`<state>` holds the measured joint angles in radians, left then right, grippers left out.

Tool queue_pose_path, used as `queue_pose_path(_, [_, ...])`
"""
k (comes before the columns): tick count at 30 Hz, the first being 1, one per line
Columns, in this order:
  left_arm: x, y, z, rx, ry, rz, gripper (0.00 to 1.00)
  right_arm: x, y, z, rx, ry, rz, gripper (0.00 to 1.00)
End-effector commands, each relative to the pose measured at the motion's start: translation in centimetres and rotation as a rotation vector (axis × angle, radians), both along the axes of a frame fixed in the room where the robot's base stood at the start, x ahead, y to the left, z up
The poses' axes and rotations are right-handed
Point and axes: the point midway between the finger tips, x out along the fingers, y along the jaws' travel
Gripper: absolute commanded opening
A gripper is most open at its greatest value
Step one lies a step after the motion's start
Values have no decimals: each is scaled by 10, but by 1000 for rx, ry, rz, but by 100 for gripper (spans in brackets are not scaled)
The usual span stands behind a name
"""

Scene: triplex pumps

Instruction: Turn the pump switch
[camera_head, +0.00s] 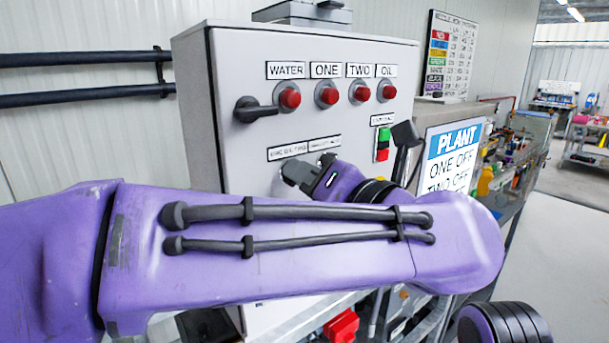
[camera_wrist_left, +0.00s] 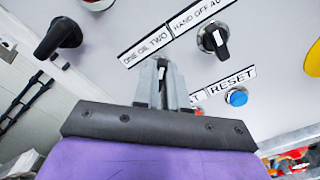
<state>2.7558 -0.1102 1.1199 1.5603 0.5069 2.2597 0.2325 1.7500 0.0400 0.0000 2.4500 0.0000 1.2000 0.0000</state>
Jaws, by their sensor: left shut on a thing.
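The grey control box (camera_head: 230,150) stands ahead with labelled lamps and switches. My left gripper (camera_head: 292,172) reaches its front face below the left of two white labels. In the left wrist view, the gripper's grey fingers (camera_wrist_left: 162,68) are shut on the pump switch (camera_wrist_left: 162,70), a small black knob with a white mark under the label reading about "ONE OFF TWO" (camera_wrist_left: 146,47). The fingers hide most of this switch, so its exact setting is unclear. My right gripper is not in view.
Beside it is a black "HAND OFF AUTO" knob (camera_wrist_left: 213,40), with a blue reset button (camera_wrist_left: 237,97) below. Red lamps (camera_head: 327,95) line the top. A plant sign (camera_head: 452,155) stands right.

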Motion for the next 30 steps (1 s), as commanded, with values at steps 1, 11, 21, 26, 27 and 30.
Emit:
queue_pose_path(1, [0, 0, 0, 4, 2, 1, 0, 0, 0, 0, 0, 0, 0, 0])
queue_pose_path(11, [0, 0, 0, 6, 4, 1, 0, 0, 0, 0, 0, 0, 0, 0])
queue_pose_path(21, [0, 0, 0, 5, 4, 0, 37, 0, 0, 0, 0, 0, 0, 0])
queue_pose_path(26, [-6, -5, -1, 5, 1, -1, 37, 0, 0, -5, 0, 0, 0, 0])
queue_pose_path(27, [-12, -9, -2, 4, 1, -1, 37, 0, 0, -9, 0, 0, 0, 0])
queue_pose_path(30, [-30, -22, -4, 7, -1, -1, 37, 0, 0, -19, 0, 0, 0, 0])
